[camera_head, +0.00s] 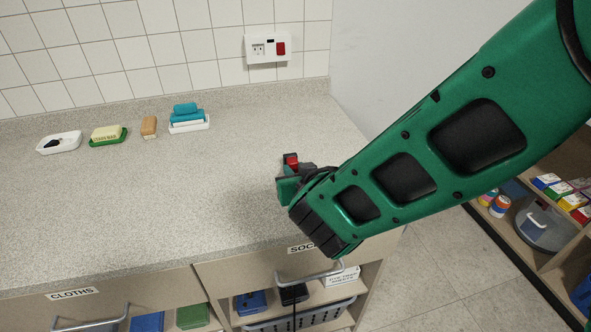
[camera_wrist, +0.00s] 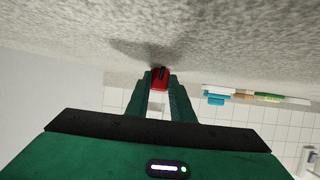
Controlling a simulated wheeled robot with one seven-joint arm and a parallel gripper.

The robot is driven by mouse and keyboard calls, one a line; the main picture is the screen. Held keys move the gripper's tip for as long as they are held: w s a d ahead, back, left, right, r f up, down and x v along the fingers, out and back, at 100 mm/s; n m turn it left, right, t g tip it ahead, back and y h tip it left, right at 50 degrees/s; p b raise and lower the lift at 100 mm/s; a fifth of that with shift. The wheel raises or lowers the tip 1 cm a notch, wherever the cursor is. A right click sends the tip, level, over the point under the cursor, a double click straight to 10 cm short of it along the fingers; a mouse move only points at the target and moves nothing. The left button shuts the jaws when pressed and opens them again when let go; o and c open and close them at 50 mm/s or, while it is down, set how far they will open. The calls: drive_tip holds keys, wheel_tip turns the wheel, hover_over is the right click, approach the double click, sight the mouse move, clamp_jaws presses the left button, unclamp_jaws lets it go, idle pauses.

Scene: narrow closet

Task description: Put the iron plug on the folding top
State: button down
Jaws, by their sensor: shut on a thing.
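The plug (camera_wrist: 160,84), a small red body with a dark prong end, sits between the two green fingers of my gripper (camera_wrist: 160,76) in the wrist view. My gripper (camera_head: 289,175) is shut on it. In the head view the red of the plug (camera_head: 291,161) shows just past the fingers, partly hidden by them. The folding top (camera_head: 120,210) is a long speckled grey counter. The plug is over its right end, with a shadow close by on the surface. I cannot tell whether it touches the counter.
Soap dishes (camera_head: 60,143) and sponges (camera_head: 188,113) line the back of the counter. Open shelves (camera_head: 550,185) stand at right. A thin black line (camera_head: 294,312) hangs in front of the lower shelf. The counter's middle is clear.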

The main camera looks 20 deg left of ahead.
drive_tip(key=c, duration=1.5)
unclamp_jaws()
drive_tip(key=shift+c, duration=0.2)
drive_tip(key=shift+r, duration=0.1)
drive_tip(key=v, duration=1.2)
